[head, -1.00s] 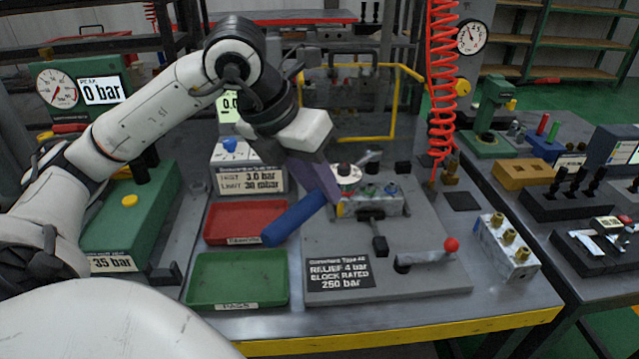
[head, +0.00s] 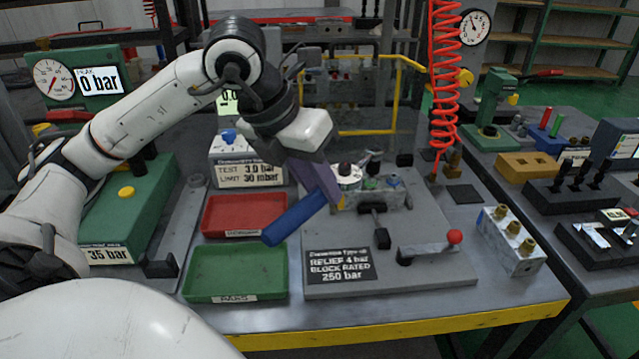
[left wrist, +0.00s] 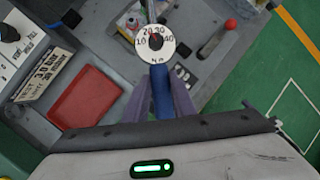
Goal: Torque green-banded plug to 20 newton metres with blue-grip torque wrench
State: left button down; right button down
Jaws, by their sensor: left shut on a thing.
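My left gripper (head: 318,182) is shut on the blue-grip torque wrench (head: 294,219). The blue grip slants down to the left below the fingers. In the left wrist view, the wrench's round white dial (left wrist: 155,43) is marked 10 to 40 N m, with a short red needle in its upper part; the exact reading is too small to tell. The dial end lies over the valve block (head: 375,200) on the fixture plate. A green-banded plug (head: 370,183) shows on the block, beside a blue one (head: 393,181). Whether the wrench sits on a plug is hidden. My right gripper is out of view.
A red tray (head: 240,216) and green tray (head: 232,272) lie left of the fixture plate (head: 430,275). A red-knobbed lever (head: 430,247) stands on the plate's right side. A coiled red hose (head: 443,90) hangs behind. Another brass-fitted block (head: 510,240) sits at right.

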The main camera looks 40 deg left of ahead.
pick_arm(q)
jog(key=shift+f+b, duration=1.2)
jog(key=shift+b, duration=0.1)
dwell(0.8)
jog(key=shift+a, duration=0.1)
jog(key=a+m+b, duration=0.1)
jog(key=a+b, duration=0.1)
jog(key=b, duration=0.1)
jog(key=shift+a+m+h, duration=0.25)
jog(key=shift+m+h, duration=0.15)
dwell(0.3)
